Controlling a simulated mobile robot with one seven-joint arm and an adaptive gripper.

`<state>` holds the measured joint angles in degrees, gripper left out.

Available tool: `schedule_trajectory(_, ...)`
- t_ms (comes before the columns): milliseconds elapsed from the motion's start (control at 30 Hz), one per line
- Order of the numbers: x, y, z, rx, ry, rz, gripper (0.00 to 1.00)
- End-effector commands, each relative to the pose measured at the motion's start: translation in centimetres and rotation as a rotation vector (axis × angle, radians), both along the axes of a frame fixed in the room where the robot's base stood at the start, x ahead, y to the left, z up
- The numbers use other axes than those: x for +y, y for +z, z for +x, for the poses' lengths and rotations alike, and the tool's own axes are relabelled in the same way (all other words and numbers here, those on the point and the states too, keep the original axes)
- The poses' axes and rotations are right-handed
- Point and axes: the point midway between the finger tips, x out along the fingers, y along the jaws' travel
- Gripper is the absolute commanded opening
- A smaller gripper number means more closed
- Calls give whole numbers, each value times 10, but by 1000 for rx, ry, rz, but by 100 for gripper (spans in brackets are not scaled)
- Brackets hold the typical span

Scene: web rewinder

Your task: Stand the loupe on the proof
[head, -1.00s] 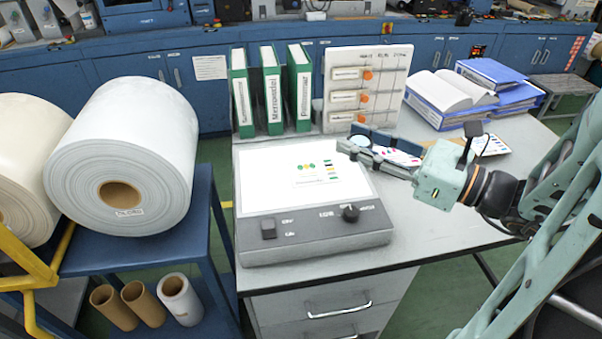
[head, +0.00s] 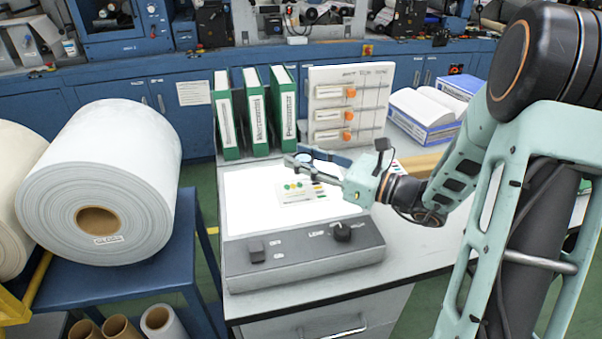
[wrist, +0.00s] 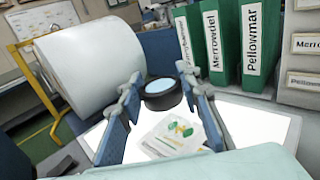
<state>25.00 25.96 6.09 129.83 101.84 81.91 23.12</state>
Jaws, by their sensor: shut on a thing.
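My gripper (head: 303,164) is shut on the loupe, a short dark cylinder with a pale blue lens. In the wrist view the loupe (wrist: 161,93) sits between the two fingertips, lens facing up and slightly tilted. The proof (head: 302,192) is a small pale sheet with green and yellow spots, lying on the lit light table (head: 245,200). In the wrist view the proof (wrist: 172,137) shows below the loupe, between the fingers. The loupe appears held above the light table's far part; its exact height is hard to tell. In the head view the fingers partly hide it.
Green binders (head: 255,112) and a rack with orange knobs (head: 346,115) stand behind the light table. Its front panel has a switch (head: 256,251) and a black knob (head: 342,232). A large white roll (head: 130,170) is at left.

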Motion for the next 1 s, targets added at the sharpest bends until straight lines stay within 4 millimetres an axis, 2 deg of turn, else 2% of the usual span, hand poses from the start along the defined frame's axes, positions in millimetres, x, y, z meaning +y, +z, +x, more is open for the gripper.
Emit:
schedule_trajectory(167, 6, -13, 8, 2, 3, 2, 7)
schedule_trajectory(333, 4, -39, 7, 4, 1, 1, 7)
schedule_trajectory(733, 4, -45, 7, 1, 0, 1, 7)
schedule_trajectory(767, 4, -44, 7, 1, 1, 0, 34)
schedule_trajectory(900, 4, -44, 7, 1, 1, 0, 49)
schedule_trajectory(1000, 4, -43, 7, 1, 1, 0, 49)
